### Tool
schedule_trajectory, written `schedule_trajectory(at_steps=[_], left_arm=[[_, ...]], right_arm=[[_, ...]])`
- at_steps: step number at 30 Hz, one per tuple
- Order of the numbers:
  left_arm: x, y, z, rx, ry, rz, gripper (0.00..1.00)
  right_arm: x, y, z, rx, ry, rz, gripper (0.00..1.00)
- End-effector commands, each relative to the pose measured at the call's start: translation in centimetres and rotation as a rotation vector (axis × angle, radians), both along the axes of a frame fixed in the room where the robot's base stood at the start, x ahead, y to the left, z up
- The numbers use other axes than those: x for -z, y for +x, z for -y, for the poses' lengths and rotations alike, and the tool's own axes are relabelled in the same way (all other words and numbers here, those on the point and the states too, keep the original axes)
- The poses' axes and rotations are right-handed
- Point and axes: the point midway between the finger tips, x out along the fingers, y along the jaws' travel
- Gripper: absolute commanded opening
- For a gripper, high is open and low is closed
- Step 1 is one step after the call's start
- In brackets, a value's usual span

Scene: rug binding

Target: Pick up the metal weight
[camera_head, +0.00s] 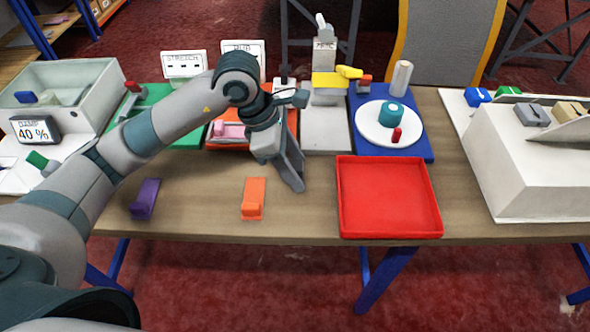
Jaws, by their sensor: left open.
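I cannot tell for sure which thing is the metal weight. A grey block (532,115) on the white sloped box (520,175) at the right and a pale upright cylinder (401,77) on the blue mat are possible ones. My left gripper (292,174) points down over the middle of the table, just right of the orange tray (212,143). It is open, and I see nothing held in it. One finger shows well; the other is mostly hidden. The left arm hides part of the green mat and orange tray. My right gripper is not in view.
A red tray (388,198) lies empty at the table's front edge. A purple block (145,198) and an orange block (253,198) lie left of it. A white plate (372,132) holds a teal roll (391,113). A press-like device (325,90) stands behind.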

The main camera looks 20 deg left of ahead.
Motion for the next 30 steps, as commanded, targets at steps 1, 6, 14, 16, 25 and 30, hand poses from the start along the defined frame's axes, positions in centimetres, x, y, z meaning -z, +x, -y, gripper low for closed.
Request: schedule_trajectory(at_steps=[1,6,14,16,25,30], left_arm=[[0.0,0.0,0.0,0.000,0.000,0.000,0.50],[0.0,0.0,0.0,0.000,0.000,0.000,0.45],[-0.1,0.0,0.0,0.000,-0.001,0.001,0.00],[-0.1,0.0,0.0,0.000,-0.001,0.001,0.00],[-0.5,0.1,0.0,0.000,0.000,0.002,0.00],[-1.7,0.1,0.0,0.000,-0.001,0.004,0.00]], right_arm=[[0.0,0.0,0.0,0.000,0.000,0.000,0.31],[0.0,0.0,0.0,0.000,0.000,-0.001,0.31],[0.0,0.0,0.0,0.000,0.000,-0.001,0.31],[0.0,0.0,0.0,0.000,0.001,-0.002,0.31],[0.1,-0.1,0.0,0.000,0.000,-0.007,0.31],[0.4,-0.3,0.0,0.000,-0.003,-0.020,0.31]])
